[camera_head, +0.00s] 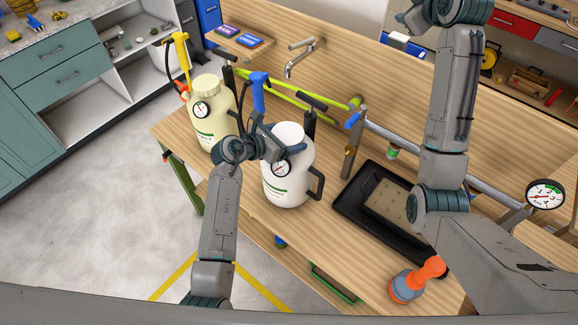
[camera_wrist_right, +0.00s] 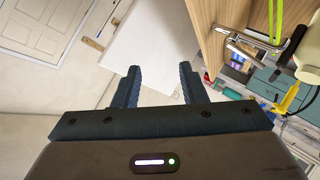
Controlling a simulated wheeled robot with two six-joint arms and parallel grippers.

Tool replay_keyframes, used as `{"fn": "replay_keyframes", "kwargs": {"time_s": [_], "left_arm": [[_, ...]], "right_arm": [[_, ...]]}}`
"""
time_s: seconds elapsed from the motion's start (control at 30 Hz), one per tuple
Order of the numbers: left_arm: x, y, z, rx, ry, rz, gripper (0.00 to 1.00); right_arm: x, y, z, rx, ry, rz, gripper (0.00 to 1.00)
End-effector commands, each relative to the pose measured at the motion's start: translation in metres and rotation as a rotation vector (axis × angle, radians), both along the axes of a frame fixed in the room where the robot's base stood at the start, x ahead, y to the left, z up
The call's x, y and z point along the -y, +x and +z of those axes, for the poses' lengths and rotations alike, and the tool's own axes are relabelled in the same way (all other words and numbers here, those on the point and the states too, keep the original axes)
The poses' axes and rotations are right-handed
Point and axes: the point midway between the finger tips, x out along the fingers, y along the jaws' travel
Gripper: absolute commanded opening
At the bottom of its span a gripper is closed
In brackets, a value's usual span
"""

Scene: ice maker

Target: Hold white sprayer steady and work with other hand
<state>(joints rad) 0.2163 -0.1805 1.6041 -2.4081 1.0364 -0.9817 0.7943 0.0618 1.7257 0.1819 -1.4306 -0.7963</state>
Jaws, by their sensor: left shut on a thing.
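A white sprayer (camera_head: 288,188) with a round pressure gauge and a black side handle stands upright on the wooden table in the head view. My left gripper (camera_head: 282,142) is at its upper body, just above the gauge, and is shut on it. The fingers partly cover the shoulder of the sprayer. My right gripper is raised high at the right of the head view, mostly cut off by the top edge. In the right wrist view my right gripper (camera_wrist_right: 160,75) is open, with nothing between its fingers.
A cream sprayer (camera_head: 213,125) stands left of the white one. A black tray (camera_head: 346,206) with a flat pale slab lies right of it. A faucet (camera_head: 298,58) is at the back. Green-yellow tubing lies behind the sprayers.

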Motion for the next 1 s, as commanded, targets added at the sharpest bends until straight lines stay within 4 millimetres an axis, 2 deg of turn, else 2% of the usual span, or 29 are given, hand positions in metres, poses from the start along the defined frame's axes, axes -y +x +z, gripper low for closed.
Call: {"fn": "replay_keyframes", "kwargs": {"time_s": [0.03, 0.2, 0.4, 0.5, 0.67, 0.87, 1.0], "left_arm": [[0.000, -0.001, -0.004, -0.007, 0.003, -0.001, 0.51], [0.000, -0.001, -0.004, -0.007, 0.002, -0.001, 0.51], [0.000, -0.001, -0.004, -0.007, 0.002, -0.001, 0.51], [0.000, -0.001, -0.003, -0.007, 0.002, -0.001, 0.51], [0.000, -0.001, -0.003, -0.006, 0.003, -0.001, 0.51], [0.000, -0.001, -0.003, -0.005, 0.002, -0.001, 0.51], [0.000, -0.001, -0.003, -0.005, 0.002, 0.000, 0.51]], "right_arm": [[-0.016, -0.004, -0.022, -0.068, 0.031, 0.026, 0.38], [-0.066, -0.028, -0.086, -0.299, 0.124, 0.109, 0.38], [-0.114, -0.063, -0.140, -0.531, 0.200, 0.194, 0.38], [-0.130, -0.077, -0.155, -0.607, 0.222, 0.223, 0.38], [-0.142, -0.089, -0.167, -0.671, 0.239, 0.248, 0.38], [-0.150, -0.085, -0.180, -0.681, 0.242, 0.250, 0.38], [-0.159, -0.079, -0.196, -0.681, 0.241, 0.251, 0.38]]}}
